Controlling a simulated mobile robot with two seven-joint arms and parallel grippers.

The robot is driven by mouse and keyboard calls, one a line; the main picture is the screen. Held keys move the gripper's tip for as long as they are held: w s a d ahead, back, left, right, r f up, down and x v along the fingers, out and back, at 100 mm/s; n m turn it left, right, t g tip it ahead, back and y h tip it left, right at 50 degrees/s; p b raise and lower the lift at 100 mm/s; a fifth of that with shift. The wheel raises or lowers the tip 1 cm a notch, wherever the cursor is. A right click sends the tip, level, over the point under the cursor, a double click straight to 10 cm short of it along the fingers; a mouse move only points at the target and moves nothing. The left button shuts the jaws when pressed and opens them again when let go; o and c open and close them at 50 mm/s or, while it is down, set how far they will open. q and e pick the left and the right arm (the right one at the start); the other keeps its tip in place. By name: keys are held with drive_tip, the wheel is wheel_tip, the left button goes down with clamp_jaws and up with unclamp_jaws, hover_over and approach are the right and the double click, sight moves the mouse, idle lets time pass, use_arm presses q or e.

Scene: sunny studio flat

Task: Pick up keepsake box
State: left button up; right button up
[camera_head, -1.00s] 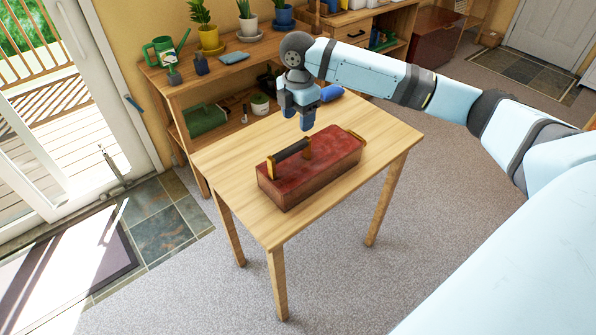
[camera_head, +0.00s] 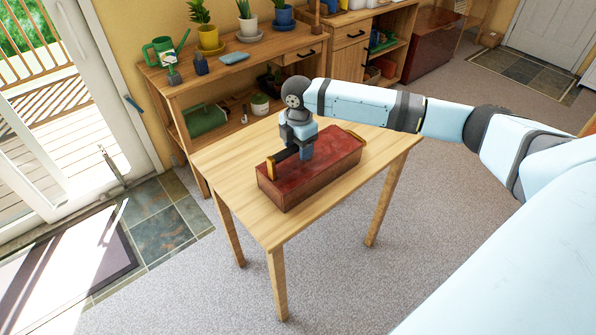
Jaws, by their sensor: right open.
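The keepsake box (camera_head: 320,172) is a long dark red box with brass-coloured end pieces and a dark bar handle (camera_head: 285,155) on top. It lies on the light wooden table. My right gripper (camera_head: 302,153) points down at the top of the box, right at the handle. Its jaws are open, and a finger hides part of the handle. I cannot tell whether the fingers touch the handle or the lid. My left gripper is out of view.
The wooden table (camera_head: 235,168) has bare room around the box. Behind it stands a wooden shelf unit (camera_head: 180,90) with potted plants and a green watering can (camera_head: 162,51). A glass door is at the left. Grey carpet (camera_head: 440,230) is clear at the right.

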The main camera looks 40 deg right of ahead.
clamp_jaws()
drive_tip(key=shift+r, duration=0.1)
